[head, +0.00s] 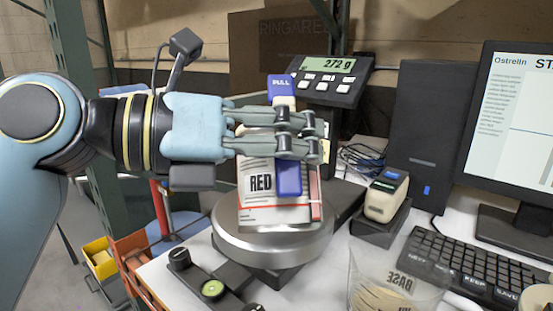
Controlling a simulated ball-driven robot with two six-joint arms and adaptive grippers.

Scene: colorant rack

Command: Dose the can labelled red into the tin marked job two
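A boxy white-and-red container labelled RED (262,182) stands upright over the round metal scale pan (272,246). My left gripper (302,136) reaches in from the left, in front of its upper part. A blue piece marked PULL (282,84) shows above the fingers, and a blue part (288,178) shows below them. The fingers overlap these parts, so I cannot tell whether they grip anything. No tin with a readable job two mark shows. My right gripper is not in view.
The scale display (330,66) reads 272 g. A clear tub with BASE lettering (402,275) stands at the front. A small label-printer-like device (385,195), keyboard (470,262) and monitor (510,125) fill the right. A yellow bin (98,256) is lower left.

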